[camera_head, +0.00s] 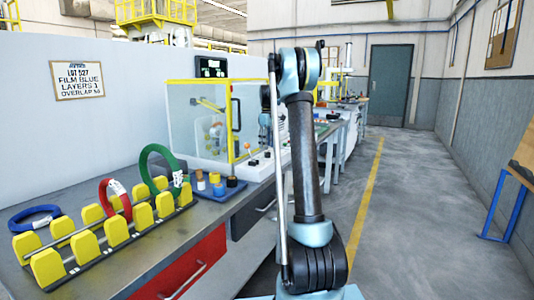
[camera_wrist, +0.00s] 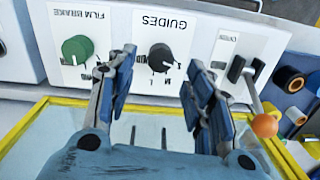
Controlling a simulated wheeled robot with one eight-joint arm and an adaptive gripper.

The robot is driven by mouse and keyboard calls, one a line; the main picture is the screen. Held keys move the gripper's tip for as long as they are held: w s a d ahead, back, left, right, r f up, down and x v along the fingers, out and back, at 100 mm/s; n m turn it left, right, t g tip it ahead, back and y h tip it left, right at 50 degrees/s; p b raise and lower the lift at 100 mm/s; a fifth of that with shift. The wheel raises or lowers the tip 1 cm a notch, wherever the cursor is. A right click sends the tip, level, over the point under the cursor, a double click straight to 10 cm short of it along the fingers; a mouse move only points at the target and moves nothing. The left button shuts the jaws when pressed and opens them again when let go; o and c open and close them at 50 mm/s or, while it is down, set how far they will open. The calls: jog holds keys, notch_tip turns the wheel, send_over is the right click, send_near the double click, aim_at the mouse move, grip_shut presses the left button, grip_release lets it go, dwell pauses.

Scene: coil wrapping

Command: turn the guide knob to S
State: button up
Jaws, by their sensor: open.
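The guide knob (camera_wrist: 160,58) is a round black dial on a white panel under the upside-down label GUIDES. Its pale pointer mark is toward the lower right in the wrist view. My gripper (camera_wrist: 160,65) is open, with one finger on each side of the knob in the picture. A gap shows between each fingertip and the knob, and the depth between them is unclear. In the head view my arm hides part of the panel.
A green film brake knob (camera_wrist: 77,49) is left of the guide knob. The yellow-framed clear enclosure (camera_head: 200,120) stands beside the panel; coils on a yellow rack (camera_head: 115,230) are at left.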

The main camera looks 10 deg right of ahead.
aim_at(268, 153)
notch_tip(268, 153, up, 7)
jog(key=shift+r, duration=0.15)
dwell(0.4)
jog(key=s+f+m+t, duration=0.15)
jog(key=s+m, duration=0.35)
jog(key=s, duration=2.6)
jog(key=s+f+m, duration=0.4)
jog(key=s+f, duration=1.7)
jog(key=s, duration=0.5)
jog(key=shift+d+f+t, duration=0.15)
jog(key=shift+f+t, duration=0.15)
jog(key=shift+t, duration=0.15)
